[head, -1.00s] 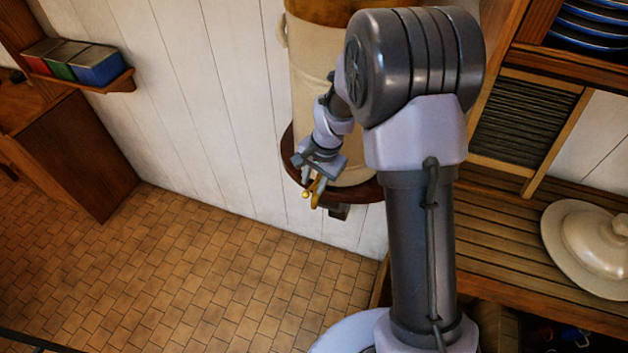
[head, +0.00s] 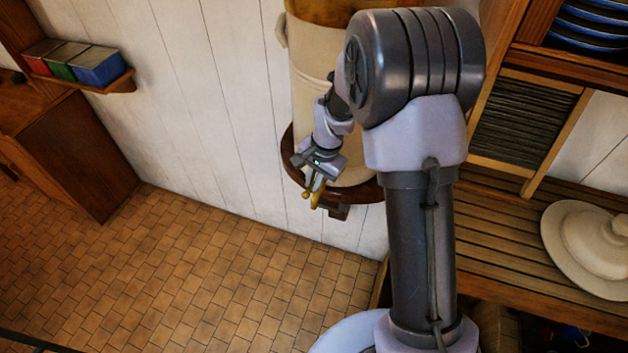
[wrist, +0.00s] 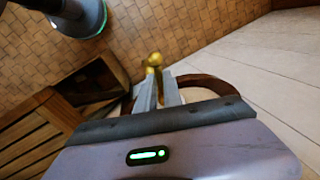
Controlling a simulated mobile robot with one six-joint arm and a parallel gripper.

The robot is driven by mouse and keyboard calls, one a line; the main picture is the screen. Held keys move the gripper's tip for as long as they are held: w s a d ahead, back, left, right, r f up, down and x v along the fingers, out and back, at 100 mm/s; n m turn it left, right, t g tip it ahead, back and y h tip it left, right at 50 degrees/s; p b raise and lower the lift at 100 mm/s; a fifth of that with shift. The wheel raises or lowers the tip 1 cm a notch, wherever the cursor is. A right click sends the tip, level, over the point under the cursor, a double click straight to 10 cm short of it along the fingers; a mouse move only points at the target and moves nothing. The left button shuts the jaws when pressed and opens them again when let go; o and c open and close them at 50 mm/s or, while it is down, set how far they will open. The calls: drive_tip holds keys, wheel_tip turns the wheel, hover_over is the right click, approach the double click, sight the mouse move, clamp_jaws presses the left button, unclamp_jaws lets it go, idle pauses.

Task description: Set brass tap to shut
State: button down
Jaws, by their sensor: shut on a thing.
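In the wrist view, the two fingers of my gripper (wrist: 157,92) close on the brass tap (wrist: 154,62), whose rounded end shows beyond the fingertips. The fingers hide the rest of the tap, and I cannot tell its exact setting.
A dark wooden shelf (head: 293,172) rings the container's base against the white plank wall (head: 215,110). A slatted counter (head: 500,235) with a cream lidded dish (head: 592,240) stands at the right. The tiled floor (head: 190,270) is clear.

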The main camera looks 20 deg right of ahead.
drive_tip(key=shift+m, duration=0.3)
idle(0.7)
drive_tip(key=shift+w+a+m+h+b, duration=0.15)
drive_tip(key=shift+w+m+h+b, duration=0.5)
drive_tip(key=shift+m+b, duration=1.5)
drive_tip(key=shift+w+a+m+h+b, duration=0.2)
drive_tip(key=shift+w+m+b, duration=1)
drive_tip(key=shift+m, duration=1.6)
drive_tip(key=shift+w+a+m+h+b, duration=0.1)
drive_tip(key=shift+w+m+h+b, duration=0.4)
drive_tip(key=shift+m+b, duration=1.75)
drive_tip(key=shift+w+m, duration=0.1)
drive_tip(key=shift+m, duration=0.2)
drive_tip(key=c, duration=1.5)
unclamp_jaws()
